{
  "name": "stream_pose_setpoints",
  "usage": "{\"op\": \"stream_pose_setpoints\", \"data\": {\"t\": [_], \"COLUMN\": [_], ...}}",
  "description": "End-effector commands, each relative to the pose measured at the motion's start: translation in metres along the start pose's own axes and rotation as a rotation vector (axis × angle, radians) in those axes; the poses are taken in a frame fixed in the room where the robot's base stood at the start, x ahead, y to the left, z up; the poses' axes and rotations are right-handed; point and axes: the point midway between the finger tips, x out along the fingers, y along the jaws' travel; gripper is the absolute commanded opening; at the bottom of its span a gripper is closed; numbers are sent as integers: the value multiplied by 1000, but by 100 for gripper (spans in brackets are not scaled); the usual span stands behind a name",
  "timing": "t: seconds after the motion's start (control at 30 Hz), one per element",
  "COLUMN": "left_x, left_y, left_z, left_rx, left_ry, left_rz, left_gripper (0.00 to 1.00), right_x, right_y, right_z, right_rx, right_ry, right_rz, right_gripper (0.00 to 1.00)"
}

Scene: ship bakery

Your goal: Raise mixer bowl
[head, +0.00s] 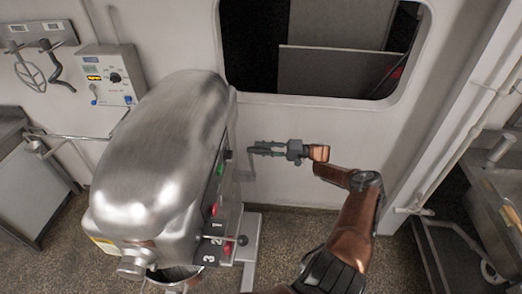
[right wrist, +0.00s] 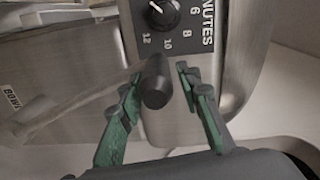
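The mixer (head: 160,150) is a large rounded steel machine left of centre in the head view. Its bowl (head: 176,274) shows only as a small part of the rim below the mixer head; the rest is hidden. My right gripper (head: 252,150) is at the mixer's right side, pointing left. In the right wrist view the right gripper (right wrist: 160,78) is open, its green-grey fingers on either side of a black knob (right wrist: 155,84). The knob ends a grey lever (right wrist: 85,98) that runs left near a partly seen "BOWL" label (right wrist: 10,101). Contact with the knob is not clear. My left gripper is out of view.
A minutes dial (right wrist: 163,13) is just above the knob. Green and red buttons and numbered plates line the mixer's side. A control box (head: 108,76) hangs on the wall at left. A steel counter (head: 500,180) stands at right. Floor between is clear.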

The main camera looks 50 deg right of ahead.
Motion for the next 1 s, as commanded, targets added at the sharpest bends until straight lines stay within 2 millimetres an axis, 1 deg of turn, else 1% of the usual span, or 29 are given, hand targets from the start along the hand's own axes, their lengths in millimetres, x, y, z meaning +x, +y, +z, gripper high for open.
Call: {"op": "stream_pose_setpoints", "data": {"t": [0.03,0.1,0.27,0.33,0.47,0.57,0.8,0.9,1.0], "left_x": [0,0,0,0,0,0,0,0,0], "left_y": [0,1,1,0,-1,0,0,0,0], "left_z": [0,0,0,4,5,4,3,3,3], "left_rx": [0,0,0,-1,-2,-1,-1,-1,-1], "left_ry": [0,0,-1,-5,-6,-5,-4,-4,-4], "left_rz": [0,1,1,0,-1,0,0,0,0], "left_gripper": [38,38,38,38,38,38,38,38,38], "right_x": [0,1,1,1,-7,-21,-72,-90,-104], "right_y": [0,1,1,1,2,2,2,2,1], "right_z": [1,1,2,2,2,2,2,1,1], "right_rx": [1,1,2,2,3,3,1,1,1], "right_ry": [-1,-2,-4,-4,-3,-3,-1,-1,-1], "right_rz": [-1,-1,-1,-1,1,1,3,1,0], "right_gripper": [37,40,40,40,40,40,40,40,40]}}
